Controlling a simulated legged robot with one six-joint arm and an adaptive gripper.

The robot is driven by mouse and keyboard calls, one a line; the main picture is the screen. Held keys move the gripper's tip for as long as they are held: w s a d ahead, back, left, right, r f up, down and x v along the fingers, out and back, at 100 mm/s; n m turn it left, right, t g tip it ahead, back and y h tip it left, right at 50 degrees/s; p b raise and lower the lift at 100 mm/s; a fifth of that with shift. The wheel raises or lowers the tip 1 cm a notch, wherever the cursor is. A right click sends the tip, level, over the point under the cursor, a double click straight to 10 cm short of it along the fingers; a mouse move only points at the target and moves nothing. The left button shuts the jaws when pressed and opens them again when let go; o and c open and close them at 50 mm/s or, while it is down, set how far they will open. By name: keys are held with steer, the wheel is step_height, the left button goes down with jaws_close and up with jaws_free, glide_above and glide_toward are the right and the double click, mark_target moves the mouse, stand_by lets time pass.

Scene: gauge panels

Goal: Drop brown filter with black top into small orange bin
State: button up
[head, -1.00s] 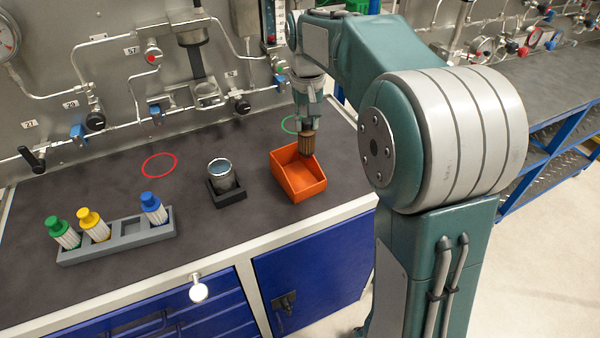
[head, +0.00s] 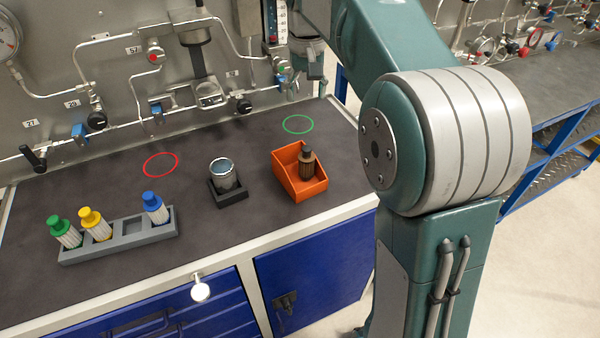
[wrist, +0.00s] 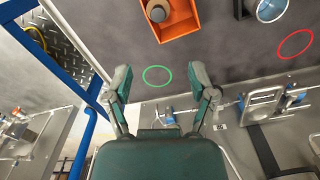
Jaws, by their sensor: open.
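The brown filter with a black top (head: 307,163) stands roughly upright inside the small orange bin (head: 284,177) on the dark worktop. In the wrist view the filter (wrist: 157,11) shows from above within the orange bin (wrist: 180,28) at the top of the picture. My gripper (wrist: 160,85) is open and empty, with its two fingers wide apart, clear of the bin. In the head view my gripper is mostly hidden behind my arm, near the panel at the back right of the worktop.
A metal cup in a black holder (head: 229,196) stands left of the bin. A grey rack (head: 117,240) holds green, yellow and blue topped filters and one empty slot. Red (head: 161,165) and green (head: 298,124) rings mark the worktop. Pipes and valves line the panel behind.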

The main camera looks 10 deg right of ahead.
step_height(320, 180, up, 5)
steer(key=shift+f, duration=0.1)
stand_by(0.5)
steer(key=s+f+t, duration=0.2)
steer(key=s+t, duration=0.1)
steer(key=s, duration=1.1)
steer(key=s+f+t, duration=0.2)
steer(key=s+f, duration=0.7)
steer(key=s, duration=0.3)
steer(key=shift+s+f+n+t, duration=0.15)
steer(key=shift+f+n+t, duration=0.15)
steer(key=shift+f+n, duration=0.1)
steer(key=shift+r, duration=0.1)
